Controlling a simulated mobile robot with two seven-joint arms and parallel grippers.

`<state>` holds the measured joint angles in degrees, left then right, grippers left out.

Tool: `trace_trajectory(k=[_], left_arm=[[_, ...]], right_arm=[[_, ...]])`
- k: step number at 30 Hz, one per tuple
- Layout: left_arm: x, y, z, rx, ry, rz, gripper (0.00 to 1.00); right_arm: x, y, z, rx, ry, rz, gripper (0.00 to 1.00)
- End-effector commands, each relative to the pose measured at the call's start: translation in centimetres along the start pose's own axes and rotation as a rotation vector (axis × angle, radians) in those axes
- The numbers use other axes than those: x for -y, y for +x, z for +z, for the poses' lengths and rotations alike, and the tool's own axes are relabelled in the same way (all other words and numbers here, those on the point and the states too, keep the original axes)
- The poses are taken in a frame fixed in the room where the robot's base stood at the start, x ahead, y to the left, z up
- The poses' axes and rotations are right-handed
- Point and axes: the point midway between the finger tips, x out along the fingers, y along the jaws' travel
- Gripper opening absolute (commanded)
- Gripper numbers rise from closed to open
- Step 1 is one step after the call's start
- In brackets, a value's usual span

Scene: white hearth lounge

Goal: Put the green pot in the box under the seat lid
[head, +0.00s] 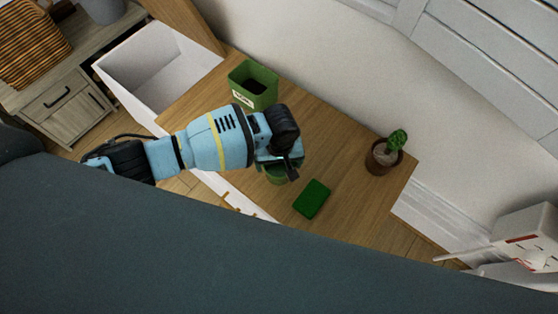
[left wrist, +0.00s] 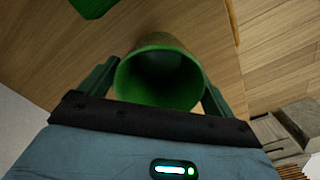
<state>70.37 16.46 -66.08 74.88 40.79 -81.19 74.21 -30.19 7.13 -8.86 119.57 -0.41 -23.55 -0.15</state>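The round green pot (left wrist: 160,80) stands mouth-up between the two fingers of my left gripper (left wrist: 160,85) in the left wrist view. The fingers lie close along both its sides; whether they press on it is not clear. In the head view my left gripper (head: 284,160) is over the front part of the wooden seat and partly covers the green pot (head: 275,176). The white box (head: 152,68) is open and looks empty at the left end of the seat. Its wooden lid (head: 187,22) is raised behind it. My right gripper is not in view.
A square green planter (head: 254,86) with a label stands on the seat (head: 345,205), near the box. A flat green block (head: 312,199) lies right of my gripper. A potted cactus (head: 383,158) stands at the right end. A cabinet (head: 65,105) is at left.

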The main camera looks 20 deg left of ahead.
Motion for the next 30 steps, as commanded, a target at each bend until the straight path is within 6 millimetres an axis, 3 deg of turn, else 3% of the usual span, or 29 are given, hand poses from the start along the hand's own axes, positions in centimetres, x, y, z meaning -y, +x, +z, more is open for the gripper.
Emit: trace_trajectory(k=[9,13,22,30], left_arm=[[0.0,-0.1,-0.1,-0.001,0.000,0.000,1.00],[0.0,-1.1,-0.1,-0.002,0.000,0.002,1.00],[0.0,-6.7,-0.1,-0.003,0.001,0.003,1.00],[0.0,-11.0,-0.1,-0.002,-0.001,0.002,1.00]], right_arm=[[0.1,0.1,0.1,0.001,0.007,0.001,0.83],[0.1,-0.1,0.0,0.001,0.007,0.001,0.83],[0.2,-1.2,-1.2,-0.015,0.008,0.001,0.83],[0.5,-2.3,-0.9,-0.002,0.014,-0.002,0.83]])
